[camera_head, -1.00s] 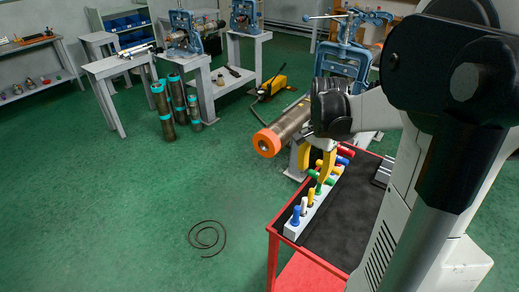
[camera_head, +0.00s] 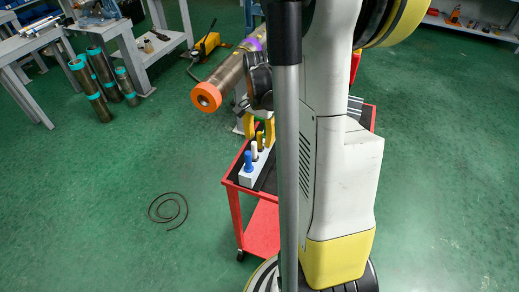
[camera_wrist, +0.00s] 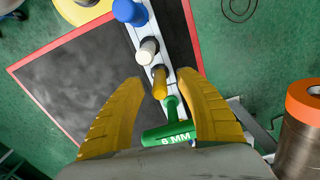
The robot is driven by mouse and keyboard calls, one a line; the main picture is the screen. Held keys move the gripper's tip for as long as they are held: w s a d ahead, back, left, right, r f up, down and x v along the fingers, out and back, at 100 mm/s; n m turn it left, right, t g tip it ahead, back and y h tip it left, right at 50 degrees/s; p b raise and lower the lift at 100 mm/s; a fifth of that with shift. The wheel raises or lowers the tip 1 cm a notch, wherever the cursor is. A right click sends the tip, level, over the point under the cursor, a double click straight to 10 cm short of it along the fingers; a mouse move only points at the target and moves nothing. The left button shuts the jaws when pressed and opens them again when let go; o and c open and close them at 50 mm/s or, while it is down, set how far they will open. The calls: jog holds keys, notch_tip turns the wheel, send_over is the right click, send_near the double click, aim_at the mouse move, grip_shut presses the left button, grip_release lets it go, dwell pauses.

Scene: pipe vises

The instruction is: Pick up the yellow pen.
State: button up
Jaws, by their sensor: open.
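The yellow pen (camera_wrist: 159,82) stands upright in a white rack (camera_wrist: 133,40), between a white pen (camera_wrist: 147,50) and a green T-handle marked 6 MM (camera_wrist: 167,133). In the wrist view my gripper (camera_wrist: 160,85) is open, with one yellow finger on each side of the yellow pen and visible gaps between. Whether the fingertips are down at the pen's height I cannot tell. In the head view my gripper (camera_head: 259,127) is over the rack (camera_head: 246,180), and my arm hides part of the row.
A blue pen (camera_wrist: 129,11) stands at the rack's end. The rack sits on a red cart (camera_head: 235,215) with a black top. A pipe with an orange end (camera_head: 206,97) runs close beside my gripper. A coiled cable (camera_head: 168,209) lies on open green floor.

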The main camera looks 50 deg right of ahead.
jog(key=shift+r, duration=0.1)
jog(key=shift+c, duration=0.5)
grip_shut()
notch_tip(320, 180, up, 10)
jog(key=p, duration=0.4)
jog(key=shift+a, duration=0.1)
